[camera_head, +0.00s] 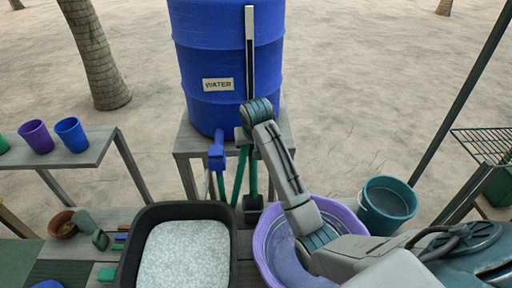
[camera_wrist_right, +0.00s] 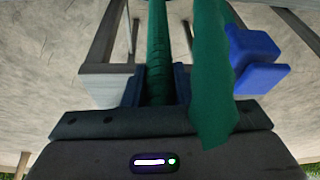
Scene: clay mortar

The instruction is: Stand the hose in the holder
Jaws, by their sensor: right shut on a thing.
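The green hose (camera_head: 239,172) hangs in front of the blue water barrel's stand, beside the blue tap (camera_head: 216,152). In the right wrist view the hose (camera_wrist_right: 158,50) runs between the fingers of my right gripper (camera_wrist_right: 155,86), which is shut on it. A second green length (camera_wrist_right: 212,75) passes closer to the camera, with the blue tap (camera_wrist_right: 256,62) beyond. In the head view my right wrist hides most of this gripper (camera_head: 246,142). A small dark block (camera_head: 253,203) sits low below the hose; I cannot tell whether it is the holder. My left gripper is not in view.
The blue barrel (camera_head: 228,60) stands on a grey stand (camera_head: 188,142). In front are a black tray (camera_head: 128,262) of pale material, a purple basin (camera_head: 262,245) under my right arm and a teal bucket (camera_head: 387,206). Cups (camera_head: 71,134) stand on a bench at left.

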